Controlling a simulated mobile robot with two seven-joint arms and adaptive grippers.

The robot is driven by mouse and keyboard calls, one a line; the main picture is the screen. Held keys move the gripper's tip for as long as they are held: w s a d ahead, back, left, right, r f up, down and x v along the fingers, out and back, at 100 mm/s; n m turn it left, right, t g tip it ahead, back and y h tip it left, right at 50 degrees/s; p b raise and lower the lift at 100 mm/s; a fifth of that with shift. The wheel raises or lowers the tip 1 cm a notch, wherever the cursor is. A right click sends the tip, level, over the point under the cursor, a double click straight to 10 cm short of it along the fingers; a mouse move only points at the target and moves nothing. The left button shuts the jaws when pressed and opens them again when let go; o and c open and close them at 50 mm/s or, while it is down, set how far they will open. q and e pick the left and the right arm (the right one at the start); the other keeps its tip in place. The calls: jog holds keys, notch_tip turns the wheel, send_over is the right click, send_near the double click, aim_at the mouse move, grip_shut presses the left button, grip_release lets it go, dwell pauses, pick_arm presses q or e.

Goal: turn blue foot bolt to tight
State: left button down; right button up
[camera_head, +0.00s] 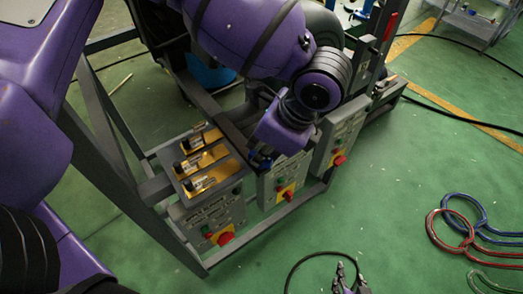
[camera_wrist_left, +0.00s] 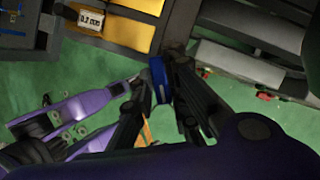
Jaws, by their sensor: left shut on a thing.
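The blue foot bolt (camera_wrist_left: 158,80) shows in the left wrist view as a short dark-blue cylinder between the dark fingers of my left gripper (camera_wrist_left: 160,92). The fingers are shut on it, one on each side. In the head view my left gripper (camera_head: 260,158) reaches down at the frame's upper rail, beside the control boxes. A small patch of blue shows at its tip, and the wrist hides most of the bolt there. How tight the bolt is cannot be seen. My right gripper (camera_head: 346,277) is at the bottom edge, over the floor, with its fingers apart and nothing visible between them.
A grey metal frame (camera_head: 190,255) carries control boxes with red knobs (camera_head: 225,238) and a panel with yellow plates (camera_head: 207,160). Red and blue cable coils (camera_head: 452,232) lie on the green floor at right. A black cable (camera_head: 296,266) curves near my right gripper.

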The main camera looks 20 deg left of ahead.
pick_arm(q)
jog(key=shift+m, duration=0.3)
jog(key=m+t, duration=0.1)
jog(key=m, duration=0.2)
jog(key=shift+h, duration=0.3)
jog(key=shift+m+t+h, duration=0.3)
jog(key=shift+m+t, duration=0.4)
jog(key=shift+m, duration=1.1)
jog(key=c, duration=1.7)
grip_release()
jog(key=v, duration=1.2)
jog(key=shift+s, duration=0.2)
